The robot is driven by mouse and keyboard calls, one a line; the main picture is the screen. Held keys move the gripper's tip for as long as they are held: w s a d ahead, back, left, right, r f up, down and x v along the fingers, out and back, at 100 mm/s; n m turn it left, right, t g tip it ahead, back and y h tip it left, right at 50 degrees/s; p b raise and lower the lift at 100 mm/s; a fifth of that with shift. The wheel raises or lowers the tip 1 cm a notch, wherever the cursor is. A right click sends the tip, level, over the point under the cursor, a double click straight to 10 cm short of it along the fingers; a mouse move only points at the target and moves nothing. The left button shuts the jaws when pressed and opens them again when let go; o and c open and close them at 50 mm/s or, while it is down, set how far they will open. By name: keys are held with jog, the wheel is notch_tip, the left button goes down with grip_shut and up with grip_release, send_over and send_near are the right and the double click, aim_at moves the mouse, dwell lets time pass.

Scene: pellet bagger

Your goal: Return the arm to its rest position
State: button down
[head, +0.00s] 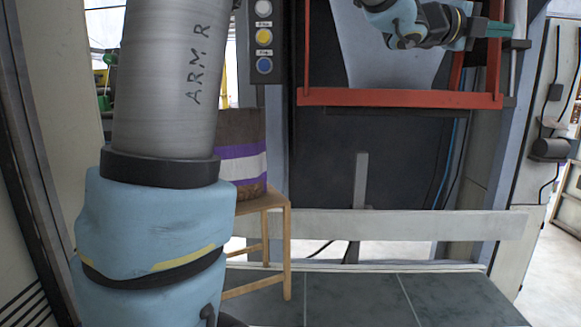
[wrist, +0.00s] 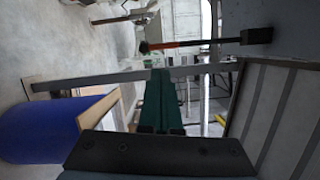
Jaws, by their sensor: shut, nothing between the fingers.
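My gripper (head: 500,30) is at the top right of the head view, beside the right upright of a red frame. Its green fingers point to the right. In the wrist view the two dark green fingers (wrist: 160,88) lie together, shut, with nothing held. My arm crosses the head view: a large grey link marked "ARM R" with a light blue joint cover fills the left, and a blue wrist part shows at the top right. The links between them are out of view.
The red frame (head: 400,98) stands around a pale chute (head: 385,60). A button panel (head: 264,40) hangs left of it. A brown, purple and white sack (head: 245,150) sits on a wooden stool (head: 270,200), partly behind my arm. A grey crossbar (head: 400,225) spans below. A blue drum (wrist: 40,128) shows.

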jog(key=w+a+f+n+t+y, duration=0.6)
jog(key=w+a+f+n, duration=0.5)
jog(key=a+f, duration=0.15)
jog(key=w+a+f+n+y+p, duration=0.2)
jog(key=a+f+n+y, duration=0.55)
jog(key=a, duration=0.65)
jog(key=s+a+f+n+g+y, duration=0.2)
jog(key=s+a+f+n, duration=0.15)
jog(key=a+f, duration=0.3)
jog(key=s+a+f+n+g+y, duration=0.1)
jog(key=s+a+f+n, duration=0.2)
jog(key=a+f+n, duration=0.3)
jog(key=s+a+f+n+g, duration=0.2)
jog(key=s+a+f+n, duration=0.1)
jog(key=s, duration=0.4)
jog(key=s+a+f+n+g+y, duration=0.1)
jog(key=s+a+f+n+g, duration=0.2)
jog(key=s+a+f, duration=0.2)
jog(key=shift+s+f+g+p, duration=0.3)
jog(key=shift+s+f+p, duration=0.15)
jog(key=shift+s, duration=0.6)
jog(key=shift+y, duration=0.25)
